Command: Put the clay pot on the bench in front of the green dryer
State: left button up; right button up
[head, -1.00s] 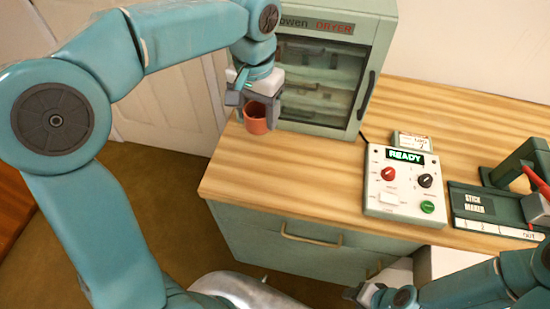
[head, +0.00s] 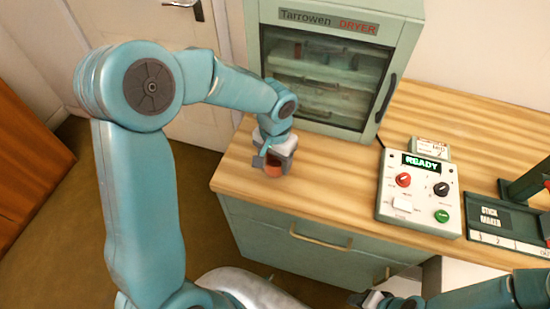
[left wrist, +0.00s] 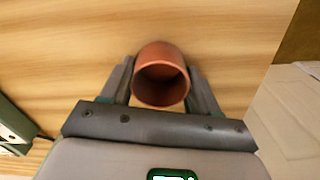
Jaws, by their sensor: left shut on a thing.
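The orange-brown clay pot (head: 272,171) is between the fingers of my left gripper (head: 273,163), which is shut on it. In the left wrist view the pot (left wrist: 161,75) sits between both fingers with its open mouth toward the camera. The pot is over the left part of the wooden bench (head: 330,180), in front of the green dryer (head: 405,50). I cannot tell whether its base touches the bench top. My right gripper (head: 372,300) is at the bottom edge, partly cut off; its fingers are unclear.
A control box (head: 418,192) with a READY display stands on the bench right of the pot. The bench's left edge is close to the pot.

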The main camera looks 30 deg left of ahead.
pick_arm(q)
jog(key=shift+s+r, duration=0.1)
jog(key=shift+f, duration=0.2)
jog(key=o, duration=1.1)
jog(key=shift+o, duration=0.2)
jog(key=shift+r, duration=0.4)
notch_tip(320, 180, up, 12)
jog(key=shift+f, duration=0.15)
jog(key=shift+s+f, duration=0.1)
